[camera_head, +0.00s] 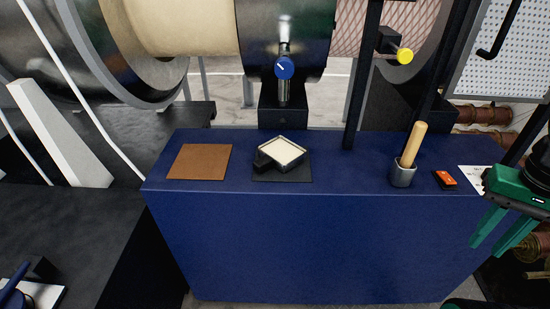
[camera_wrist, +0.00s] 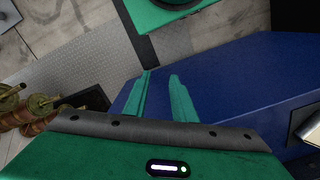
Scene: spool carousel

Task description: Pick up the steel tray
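A small square tray (camera_head: 293,163) with dark sides and a cream-coloured top face or filling sits on a black mat (camera_head: 295,177) on the blue bench. My gripper (camera_head: 487,248) is at the far right of the head view, beyond the bench's right end, well apart from the tray. Its green fingers point down, apart and empty. In the wrist view my gripper (camera_wrist: 160,77) also shows a gap between the fingers, with the blue bench top beyond.
The blue bench (camera_head: 320,240) also bears a brown square mat (camera_head: 200,161), a metal cup (camera_head: 402,177) with a wooden-handled tool, and a small orange-and-black item (camera_head: 445,179). A dark post (camera_head: 361,90) rises behind. The bench top between tray and cup is clear.

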